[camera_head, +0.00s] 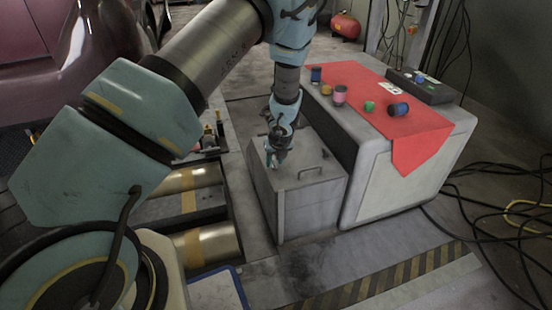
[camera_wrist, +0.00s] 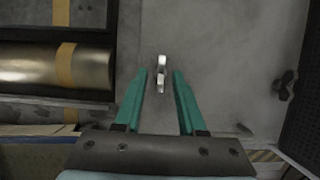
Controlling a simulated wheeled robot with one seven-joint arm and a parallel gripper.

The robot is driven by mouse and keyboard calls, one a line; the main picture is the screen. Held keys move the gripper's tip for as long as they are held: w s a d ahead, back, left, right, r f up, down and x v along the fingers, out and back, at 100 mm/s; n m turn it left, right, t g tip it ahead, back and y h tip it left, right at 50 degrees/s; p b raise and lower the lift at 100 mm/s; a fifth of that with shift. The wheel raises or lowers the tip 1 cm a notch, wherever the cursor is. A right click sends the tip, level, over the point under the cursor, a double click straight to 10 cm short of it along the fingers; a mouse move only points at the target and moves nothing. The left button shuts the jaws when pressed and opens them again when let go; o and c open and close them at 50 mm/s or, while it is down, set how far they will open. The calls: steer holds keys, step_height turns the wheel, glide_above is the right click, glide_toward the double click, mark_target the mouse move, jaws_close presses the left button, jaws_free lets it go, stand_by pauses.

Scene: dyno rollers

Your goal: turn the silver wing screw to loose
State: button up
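The silver wing screw (camera_wrist: 161,75) shows in the wrist view as a small bright upright shape on a grey metal surface. My gripper (camera_wrist: 161,72) is open, with one teal finger on each side of the screw and a gap on both sides. I cannot tell how far the fingertips are above the surface. In the head view my gripper (camera_head: 275,160) points down over the left part of the top of a grey metal box (camera_head: 310,212). The screw is hard to make out there.
A dark handle (camera_head: 310,172) stands on the box top, right of my gripper. A bench with a red cloth (camera_head: 412,148), several small spools and a dark case (camera_head: 425,88) is behind. Metal rollers (camera_head: 208,246) lie left of the box. Cables (camera_head: 500,205) lie at right.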

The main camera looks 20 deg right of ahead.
jaws_close()
stand_by(0.3)
